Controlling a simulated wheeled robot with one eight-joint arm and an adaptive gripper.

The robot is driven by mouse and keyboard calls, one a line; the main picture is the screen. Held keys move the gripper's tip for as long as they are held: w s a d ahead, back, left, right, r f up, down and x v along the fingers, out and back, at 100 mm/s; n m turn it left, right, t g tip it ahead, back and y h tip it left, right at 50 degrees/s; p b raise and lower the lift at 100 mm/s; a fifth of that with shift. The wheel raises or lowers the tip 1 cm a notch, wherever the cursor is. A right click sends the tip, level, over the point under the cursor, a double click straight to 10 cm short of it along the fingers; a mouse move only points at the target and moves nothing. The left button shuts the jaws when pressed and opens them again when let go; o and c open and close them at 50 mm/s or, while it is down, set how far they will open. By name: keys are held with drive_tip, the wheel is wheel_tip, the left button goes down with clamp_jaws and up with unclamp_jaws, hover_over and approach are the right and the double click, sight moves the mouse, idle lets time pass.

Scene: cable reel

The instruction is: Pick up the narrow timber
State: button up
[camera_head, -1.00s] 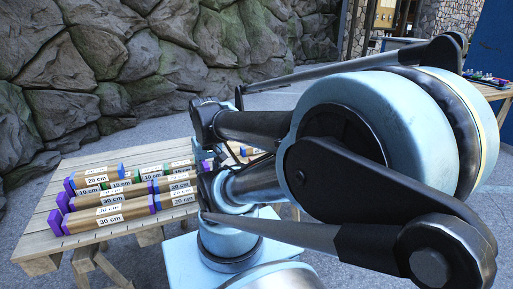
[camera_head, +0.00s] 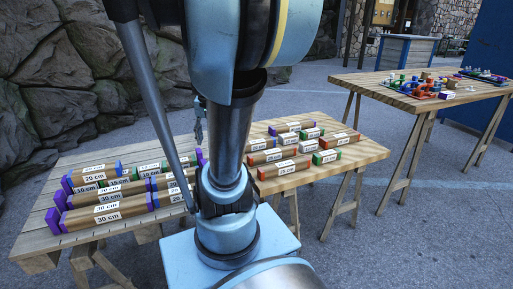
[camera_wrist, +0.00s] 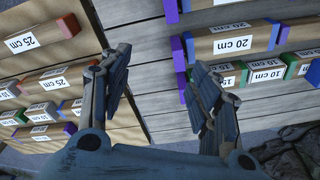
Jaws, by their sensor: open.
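Labelled brown timbers lie on two wooden tables, and I cannot tell which one is the narrow timber. On the left table are thicker ones, such as the 30 cm timber (camera_head: 122,211) with purple ends. On the right table are slimmer-looking ones, such as the front timber with red ends (camera_head: 283,168). The wrist view shows a 20 cm timber (camera_wrist: 215,47) at right and a 25 cm timber (camera_wrist: 50,35) at left. My gripper (camera_wrist: 158,68) is open and empty above the seam between the tables, apart from the timbers. In the head view the arm hides much of it.
The left table (camera_head: 35,232) and right table (camera_head: 360,152) stand close together. Several timbers lie tightly grouped on each. A farther table (camera_head: 375,84) holds small coloured parts. A rock wall (camera_head: 60,70) rises behind at left. Paved floor is clear at right.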

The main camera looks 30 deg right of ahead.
drive_tip(key=w+d+r+m, duration=0.3)
drive_tip(key=w+d+m, duration=0.3)
drive_tip(key=w+d, duration=0.5)
drive_tip(key=w+d+f+m+g, duration=0.1)
drive_tip(key=w+d+f+m, duration=0.2)
drive_tip(key=d, duration=0.6)
drive_tip(key=w+d+f+m+g, duration=0.15)
drive_tip(key=w+d+m, duration=0.25)
drive_tip(key=d, duration=0.4)
drive_tip(key=shift+t, duration=0.45)
wheel_tip(320, 180, down, 12)
drive_tip(key=shift+w+r, duration=0.1)
drive_tip(key=shift+w, duration=0.05)
drive_tip(key=shift+s+f, duration=0.2)
drive_tip(key=shift+f, duration=1.15)
drive_tip(key=shift+s+f, duration=0.15)
drive_tip(key=shift+f, duration=1.15)
drive_tip(key=c, duration=1.2)
